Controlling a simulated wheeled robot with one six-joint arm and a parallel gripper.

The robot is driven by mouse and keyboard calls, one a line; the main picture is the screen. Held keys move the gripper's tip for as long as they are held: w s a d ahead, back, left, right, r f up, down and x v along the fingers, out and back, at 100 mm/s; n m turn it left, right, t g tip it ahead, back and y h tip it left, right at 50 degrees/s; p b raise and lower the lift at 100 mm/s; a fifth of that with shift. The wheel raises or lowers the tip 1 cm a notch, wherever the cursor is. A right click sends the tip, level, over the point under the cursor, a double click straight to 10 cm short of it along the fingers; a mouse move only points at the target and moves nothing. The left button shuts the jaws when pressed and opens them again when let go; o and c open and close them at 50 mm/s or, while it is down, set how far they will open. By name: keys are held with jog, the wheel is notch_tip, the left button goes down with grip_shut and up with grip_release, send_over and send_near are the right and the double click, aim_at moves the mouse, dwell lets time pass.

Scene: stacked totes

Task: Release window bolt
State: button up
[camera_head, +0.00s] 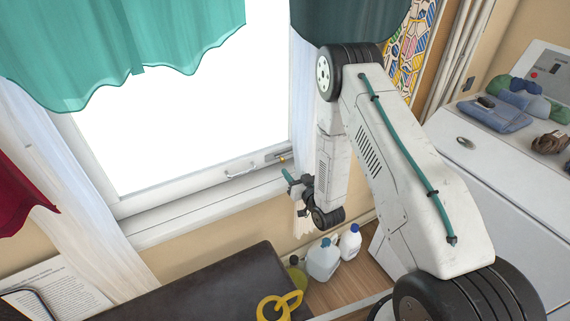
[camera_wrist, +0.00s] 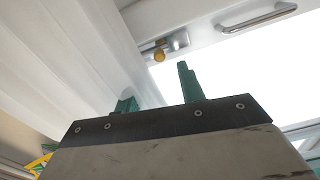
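The window bolt (camera_head: 281,156) is a small metal fitting with a brass-coloured knob at the lower right corner of the window frame. In the wrist view the bolt (camera_wrist: 162,50) shows its metal plate and round brass knob above and beyond my fingers. Whether it is engaged, I cannot tell. My gripper (camera_head: 294,182) is just below the bolt in the head view. In the wrist view my gripper (camera_wrist: 155,84) has two teal fingers spread apart with nothing between them. The knob lies beyond the gap and appears untouched.
A metal window handle (camera_head: 241,172) is left of the bolt; it also shows in the wrist view (camera_wrist: 258,17). A white curtain (camera_wrist: 65,55) hangs close beside my fingers. Below are a dark bench (camera_head: 205,290) and bottles (camera_head: 323,262). A white cabinet (camera_head: 500,185) stands right.

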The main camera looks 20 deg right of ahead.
aim_at(284, 161)
jog(key=w, duration=0.2)
jog(key=w+a, duration=0.1)
jog(key=w, duration=0.2)
jog(key=shift+w, duration=0.1)
